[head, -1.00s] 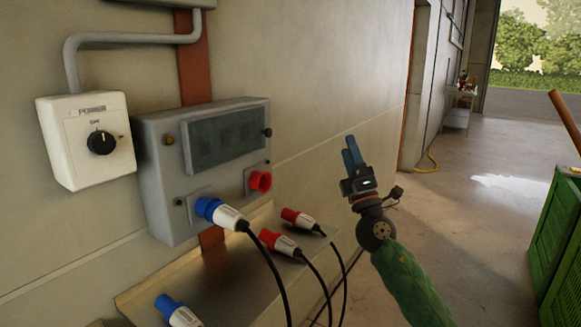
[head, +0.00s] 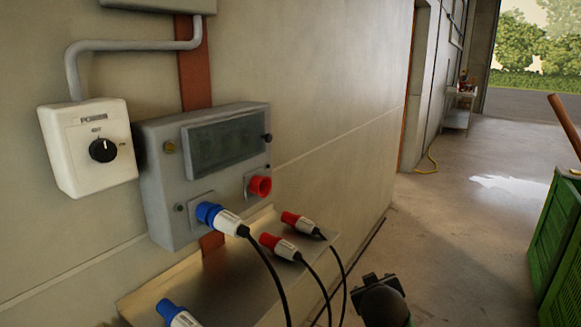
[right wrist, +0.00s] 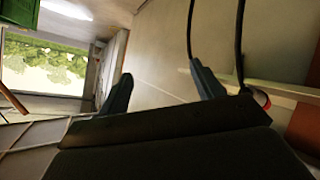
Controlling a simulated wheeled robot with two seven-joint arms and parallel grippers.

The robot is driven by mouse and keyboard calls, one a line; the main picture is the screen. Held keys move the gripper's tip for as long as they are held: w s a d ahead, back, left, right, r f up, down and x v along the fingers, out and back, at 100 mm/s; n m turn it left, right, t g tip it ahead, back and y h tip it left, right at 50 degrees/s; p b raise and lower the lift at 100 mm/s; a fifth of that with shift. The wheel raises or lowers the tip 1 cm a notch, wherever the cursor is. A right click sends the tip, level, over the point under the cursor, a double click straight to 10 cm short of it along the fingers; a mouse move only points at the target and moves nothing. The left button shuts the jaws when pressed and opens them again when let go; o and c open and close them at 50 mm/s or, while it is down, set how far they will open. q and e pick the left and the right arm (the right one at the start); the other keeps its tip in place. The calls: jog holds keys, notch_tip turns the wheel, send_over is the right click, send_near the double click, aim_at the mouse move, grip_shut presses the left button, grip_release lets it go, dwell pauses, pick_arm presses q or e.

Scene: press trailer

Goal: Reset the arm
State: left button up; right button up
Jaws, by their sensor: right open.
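My right gripper (right wrist: 161,82) is open and empty in the right wrist view, its two dark fingers spread apart. In the head view only a dark part of my right arm shows at the bottom edge, right of the shelf; its fingertips cannot be made out there. The right arm is apart from the wall panel (head: 160,215) and the plugs. A blue plug (head: 222,218) is in the panel's lower left socket. The red socket (head: 260,187) beside it is empty. My left gripper is not in view.
A metal shelf (head: 235,280) below the panel holds two red plugs (head: 280,246) (head: 297,222) and a blue plug (head: 177,313). A white power switch box (head: 88,145) hangs at left. A green crate (head: 555,245) stands at right. The floor between is clear.

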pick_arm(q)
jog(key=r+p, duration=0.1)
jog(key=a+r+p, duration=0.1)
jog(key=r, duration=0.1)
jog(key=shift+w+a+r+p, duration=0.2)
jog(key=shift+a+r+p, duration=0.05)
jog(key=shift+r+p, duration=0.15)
pick_arm(e)
jog(key=s+a+f+g+y, duration=0.1)
jog(key=s+a+f+g, duration=0.1)
jog(key=s+f, duration=0.6)
jog(key=s+a+f+g+y, duration=0.2)
jog(key=s+f+g, duration=0.2)
jog(key=s+f, duration=0.5)
jog(key=s+a+f+m+g+y, duration=0.1)
jog(key=s+f, duration=0.8)
jog(key=s, duration=1.1)
jog(key=a+g, duration=0.1)
jog(key=g, duration=0.1)
jog(key=shift+s+a+g, duration=0.25)
jog(key=shift+a+g, duration=0.05)
jog(key=shift+g, duration=0.1)
